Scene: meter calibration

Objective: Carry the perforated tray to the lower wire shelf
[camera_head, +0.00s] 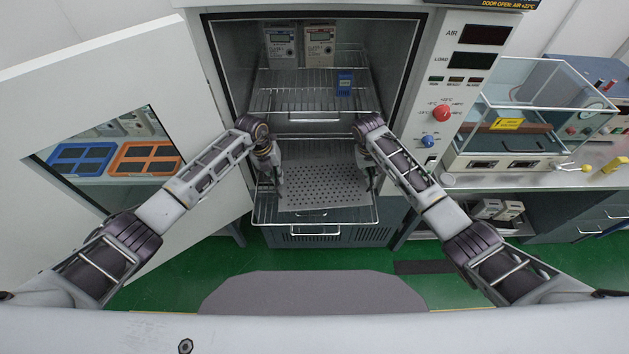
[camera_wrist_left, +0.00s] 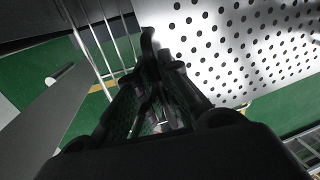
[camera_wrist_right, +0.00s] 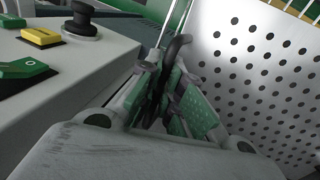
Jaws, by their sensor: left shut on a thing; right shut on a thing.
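The perforated tray (camera_head: 325,186) is a flat grey sheet with rows of holes, inside the lower part of the open chamber, above or on the lower wire shelf (camera_head: 265,214); I cannot tell whether it touches the wires. My left gripper (camera_head: 277,180) is shut on the tray's left edge. My right gripper (camera_head: 371,177) is shut on its right edge. The tray's holes show in the left wrist view (camera_wrist_left: 240,40) and the right wrist view (camera_wrist_right: 255,75). The fingers partly hide the gripped edges.
The upper wire shelf (camera_head: 300,98) carries a small blue device (camera_head: 345,83) and two meters (camera_head: 281,45) at the back. The chamber door (camera_head: 105,75) stands open at the left. A control panel (camera_head: 452,100) with knobs is close to my right arm.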

